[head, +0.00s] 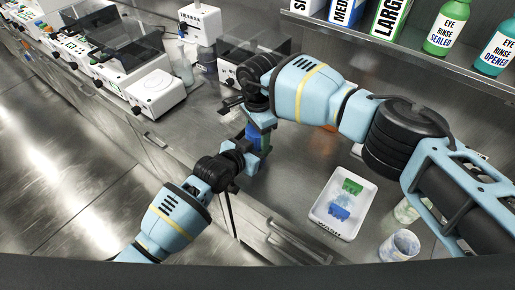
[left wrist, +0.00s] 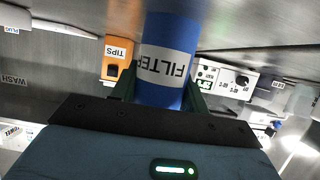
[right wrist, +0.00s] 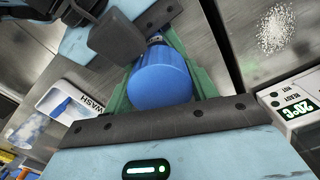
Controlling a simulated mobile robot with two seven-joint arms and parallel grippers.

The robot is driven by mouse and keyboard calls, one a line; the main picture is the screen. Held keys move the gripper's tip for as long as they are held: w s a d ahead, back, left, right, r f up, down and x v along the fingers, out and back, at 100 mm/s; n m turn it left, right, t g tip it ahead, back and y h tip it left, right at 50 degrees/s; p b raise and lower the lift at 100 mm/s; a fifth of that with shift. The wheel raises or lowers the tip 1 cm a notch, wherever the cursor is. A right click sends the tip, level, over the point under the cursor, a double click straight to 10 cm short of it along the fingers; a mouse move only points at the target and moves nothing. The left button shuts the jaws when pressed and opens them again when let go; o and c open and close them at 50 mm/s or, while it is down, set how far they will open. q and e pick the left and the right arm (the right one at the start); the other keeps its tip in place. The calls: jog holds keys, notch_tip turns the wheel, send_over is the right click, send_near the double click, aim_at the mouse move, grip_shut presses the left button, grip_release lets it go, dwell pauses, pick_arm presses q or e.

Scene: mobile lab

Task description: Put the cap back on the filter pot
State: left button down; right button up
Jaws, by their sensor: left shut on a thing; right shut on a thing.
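The filter pot (left wrist: 165,72) is a blue cylinder with a white FILTER band, its lettering upside down in the left wrist view. My left gripper (head: 248,158) is shut on it, with green fingers on both sides. My right gripper (head: 262,122) is shut on the blue round cap (right wrist: 160,80), whose smooth face fills the space between its green fingers in the right wrist view. In the head view the two grippers meet closely above the bench edge, right above left. The joint between cap and pot is hidden, so I cannot tell whether they touch.
A white WASH tray (head: 367,207) with green and blue pieces lies at the right. A cup (head: 399,246) stands beside it. Lab instruments (head: 157,94) line the bench at upper left. Bottles (head: 445,27) and boxes stand on the shelf at upper right.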

jog(key=shift+m, duration=1.7)
jog(key=shift+c, duration=0.2)
jog(key=o, duration=1.1)
jog(key=shift+r, duration=2.3)
jog(key=o, duration=0.4)
jog(key=shift+o, duration=0.2)
